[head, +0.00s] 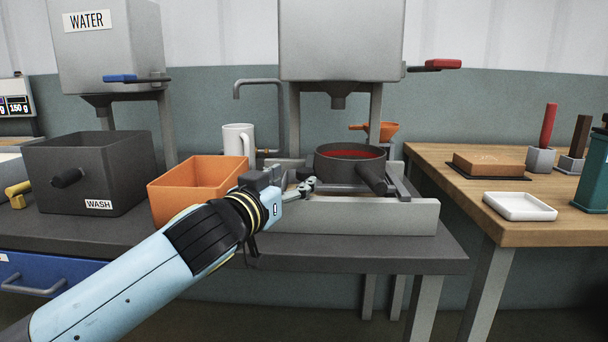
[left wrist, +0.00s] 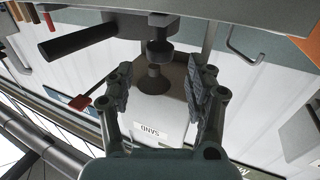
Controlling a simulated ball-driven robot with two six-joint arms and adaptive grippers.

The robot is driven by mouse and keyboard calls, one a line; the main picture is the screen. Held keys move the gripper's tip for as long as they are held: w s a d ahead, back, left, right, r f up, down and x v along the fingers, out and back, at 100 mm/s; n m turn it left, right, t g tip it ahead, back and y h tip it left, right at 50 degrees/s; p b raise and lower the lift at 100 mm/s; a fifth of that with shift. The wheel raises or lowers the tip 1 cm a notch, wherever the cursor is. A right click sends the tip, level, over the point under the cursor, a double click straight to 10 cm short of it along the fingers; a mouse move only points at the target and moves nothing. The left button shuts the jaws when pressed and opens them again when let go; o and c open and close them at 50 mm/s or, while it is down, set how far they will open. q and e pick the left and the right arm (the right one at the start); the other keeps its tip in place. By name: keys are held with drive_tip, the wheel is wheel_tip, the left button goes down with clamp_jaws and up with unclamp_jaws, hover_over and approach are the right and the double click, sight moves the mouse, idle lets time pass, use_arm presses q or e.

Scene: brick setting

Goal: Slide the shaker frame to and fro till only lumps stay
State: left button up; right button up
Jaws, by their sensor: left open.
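The shaker frame (head: 392,187) is grey and sits behind a pale low wall on the dark bench. A round dark sieve pan (head: 322,166) with a thick handle (head: 373,178) rests on it. The pan's inside shows red; I cannot make out sand or lumps. My left gripper (head: 308,186) is left of the handle, near the frame's front-left part, with nothing visible in it. In the left wrist view, its two fingers (left wrist: 163,78) are spread apart, with a hopper labelled SAND (left wrist: 150,108) showing beyond. My right gripper is not in view.
The pale low wall (head: 390,218) runs along the bench front. An orange bin (head: 172,204) and a dark WASH box (head: 110,165) stand left. A wooden table (head: 440,175) is right.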

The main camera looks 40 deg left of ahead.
sight(301, 175)
use_arm(q)
drive_tip(key=w, duration=0.4)
drive_tip(key=w+a, duration=0.1)
drive_tip(key=w, duration=0.1)
drive_tip(key=shift+c, duration=0.6)
drive_tip(key=c, duration=0.9)
drive_tip(key=shift+w+f, duration=0.1)
clamp_jaws()
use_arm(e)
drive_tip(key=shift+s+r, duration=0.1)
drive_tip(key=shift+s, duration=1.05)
